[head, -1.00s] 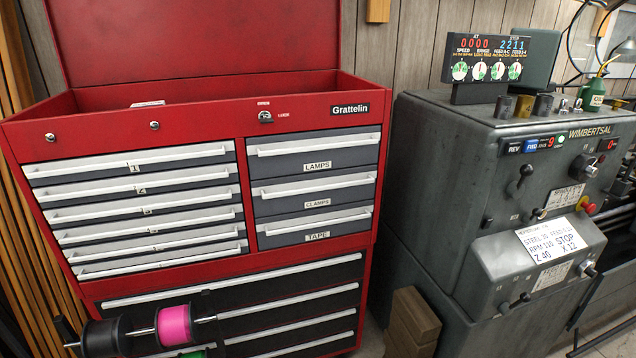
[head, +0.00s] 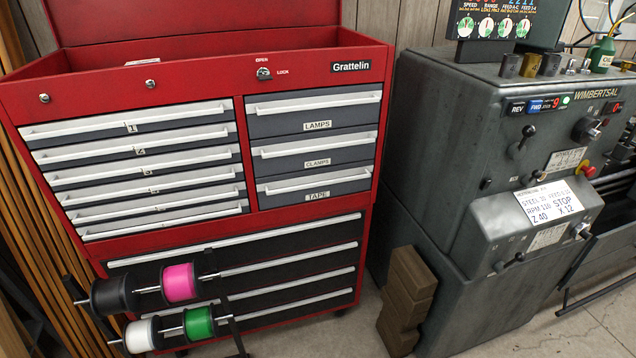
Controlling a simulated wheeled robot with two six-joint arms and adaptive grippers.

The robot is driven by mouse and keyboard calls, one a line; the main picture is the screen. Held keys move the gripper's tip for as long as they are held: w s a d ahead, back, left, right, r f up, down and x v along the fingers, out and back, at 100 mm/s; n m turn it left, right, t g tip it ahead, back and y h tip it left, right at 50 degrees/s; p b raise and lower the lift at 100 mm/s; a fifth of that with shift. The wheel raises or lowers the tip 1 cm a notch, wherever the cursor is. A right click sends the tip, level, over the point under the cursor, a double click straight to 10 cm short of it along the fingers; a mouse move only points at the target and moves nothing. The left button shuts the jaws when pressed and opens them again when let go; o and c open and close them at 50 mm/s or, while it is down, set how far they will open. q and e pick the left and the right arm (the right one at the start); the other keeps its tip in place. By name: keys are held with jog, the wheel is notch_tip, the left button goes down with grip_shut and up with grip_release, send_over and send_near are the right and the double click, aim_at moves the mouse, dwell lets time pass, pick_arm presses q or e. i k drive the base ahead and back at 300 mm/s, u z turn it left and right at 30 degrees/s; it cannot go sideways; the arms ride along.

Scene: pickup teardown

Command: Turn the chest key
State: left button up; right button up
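The red tool chest (head: 205,80) stands at the left of the head view with its lid raised. The chest key (head: 264,73) sits in a lock on the red front panel, left of the Grattelin plate (head: 351,66). Small labels reading OPEN and LOCK are beside it. Its exact angle is too small to tell. All the visible drawers, numbered ones on the left and LAMPS, CLAMPS and TAPE (head: 317,196) on the right, look shut. Neither of my grippers is in the picture.
A spool rack with black (head: 114,296), pink (head: 180,283), white and green (head: 199,322) spools stands before the lower drawers. A grey lathe (head: 480,150) stands at the right. Concrete floor is clear at the lower right.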

aim_at(264, 77)
jog(key=u, duration=0.05)
jog(key=k, duration=0.45)
jog(key=z, duration=0.55)
jog(key=i, duration=1.1)
jog(key=u, duration=0.95)
jog(key=i, duration=0.65)
jog(key=u, duration=0.7)
